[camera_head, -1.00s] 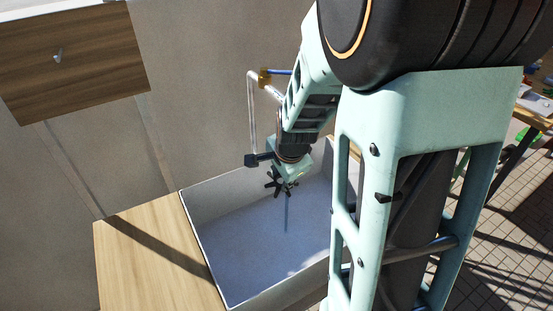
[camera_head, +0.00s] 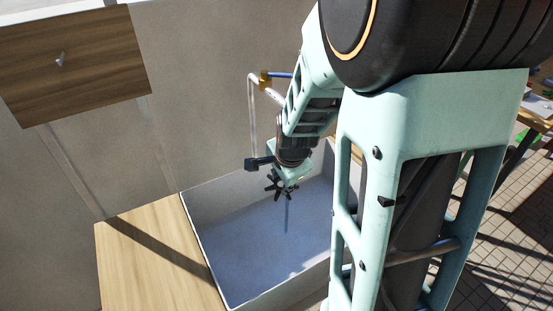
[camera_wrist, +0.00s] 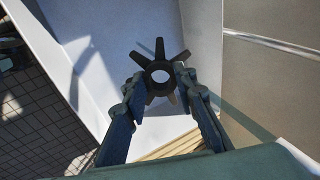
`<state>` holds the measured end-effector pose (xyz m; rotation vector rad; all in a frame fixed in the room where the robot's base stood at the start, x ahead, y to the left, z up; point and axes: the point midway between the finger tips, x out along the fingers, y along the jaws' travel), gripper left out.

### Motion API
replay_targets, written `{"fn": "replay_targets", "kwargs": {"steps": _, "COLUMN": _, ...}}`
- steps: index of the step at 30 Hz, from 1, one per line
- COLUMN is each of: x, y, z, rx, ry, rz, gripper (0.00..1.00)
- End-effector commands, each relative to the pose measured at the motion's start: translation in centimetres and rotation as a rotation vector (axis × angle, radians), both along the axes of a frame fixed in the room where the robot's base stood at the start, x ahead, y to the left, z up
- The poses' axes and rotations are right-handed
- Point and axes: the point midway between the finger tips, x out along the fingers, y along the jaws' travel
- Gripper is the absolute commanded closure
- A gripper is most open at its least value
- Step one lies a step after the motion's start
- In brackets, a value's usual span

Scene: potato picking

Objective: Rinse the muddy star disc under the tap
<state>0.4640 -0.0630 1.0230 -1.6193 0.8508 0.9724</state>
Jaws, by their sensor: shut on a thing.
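The star disc (camera_wrist: 160,56) is dark, with several pointed arms and a round hole in its middle. It sits between the two fingers of my gripper (camera_wrist: 160,88), which is shut on it, in the wrist view. In the head view the disc (camera_head: 271,187) hangs below my gripper (camera_head: 282,188), over the far part of the grey sink basin (camera_head: 196,252). The tap (camera_head: 251,115) is a thin pipe with a brass fitting and a blue handle, on the wall behind my wrist. Its outlet is hidden by my arm. A thin bluish streak, perhaps water, shows below the disc.
A wooden counter (camera_head: 150,270) adjoins the basin on the left. A brown wooden panel (camera_head: 75,60) is on the wall at upper left. The basin floor looks empty. A tiled floor (camera_head: 505,240) and a cluttered table lie to the right.

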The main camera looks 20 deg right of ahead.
Motion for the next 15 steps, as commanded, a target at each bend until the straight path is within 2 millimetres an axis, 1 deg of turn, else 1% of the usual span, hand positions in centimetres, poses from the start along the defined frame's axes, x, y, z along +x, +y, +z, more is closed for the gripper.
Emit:
{"fn": "replay_targets", "kwargs": {"steps": 1, "x": -0.4, "y": 0.2, "z": 1.0, "rx": 0.0, "ry": -0.002, "rz": 0.002, "gripper": 1.0}}
{"fn": "replay_targets", "kwargs": {"steps": 15, "x": -3.4, "y": 1.4, "z": 3.5, "rx": 0.0, "ry": -0.001, "rz": 0.001, "gripper": 1.0}}
